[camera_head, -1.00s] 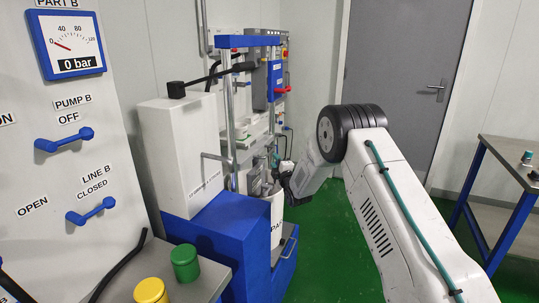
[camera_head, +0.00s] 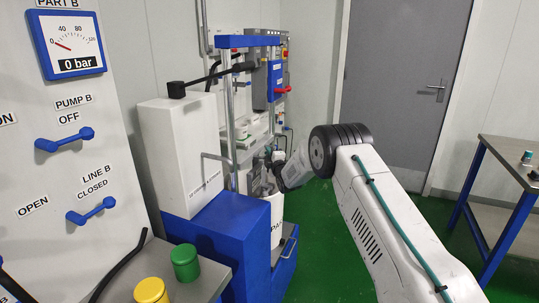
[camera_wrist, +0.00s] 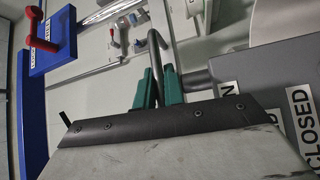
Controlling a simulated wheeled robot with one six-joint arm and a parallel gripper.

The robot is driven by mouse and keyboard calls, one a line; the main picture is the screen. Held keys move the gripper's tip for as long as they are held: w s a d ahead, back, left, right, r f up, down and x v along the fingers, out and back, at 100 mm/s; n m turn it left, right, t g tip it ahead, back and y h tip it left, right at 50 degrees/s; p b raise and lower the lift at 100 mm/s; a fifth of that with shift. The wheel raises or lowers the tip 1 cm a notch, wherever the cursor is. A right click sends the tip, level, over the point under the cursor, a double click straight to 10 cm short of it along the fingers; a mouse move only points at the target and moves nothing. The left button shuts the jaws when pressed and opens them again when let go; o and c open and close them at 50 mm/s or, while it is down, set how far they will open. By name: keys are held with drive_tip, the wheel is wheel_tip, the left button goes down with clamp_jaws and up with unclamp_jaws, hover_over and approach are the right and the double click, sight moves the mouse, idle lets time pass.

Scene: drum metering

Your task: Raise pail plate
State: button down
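The grey-white pail (camera_head: 276,222), with part of its label showing, stands in the blue-based machine in the head view. No pail plate can be made out clearly. My gripper (camera_head: 276,162) is beside the machine's frame, above and near the pail; its fingers are too small to read there. In the wrist view my gripper's two green fingers (camera_wrist: 158,88) are close together on either side of a bent metal rod (camera_wrist: 154,42). The rod fills the narrow gap, and its upper end hooks over. Its lower end is hidden behind my gripper's body.
A grey panel (camera_wrist: 270,75) with a CLOSED label is close on the right in the wrist view. A workbench (camera_head: 510,160) stands right; green floor (camera_head: 320,250) between is clear.

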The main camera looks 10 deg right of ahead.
drive_tip(key=shift+r, duration=0.1)
wheel_tip(320, 180, up, 36)
idle(0.3)
drive_tip(key=c, duration=1.5)
unclamp_jaws()
drive_tip(key=shift+s, duration=0.1)
drive_tip(key=s+d+f, duration=0.1)
drive_tip(key=s, duration=0.6)
drive_tip(key=shift+s, duration=0.3)
drive_tip(key=shift+d+f, duration=0.1)
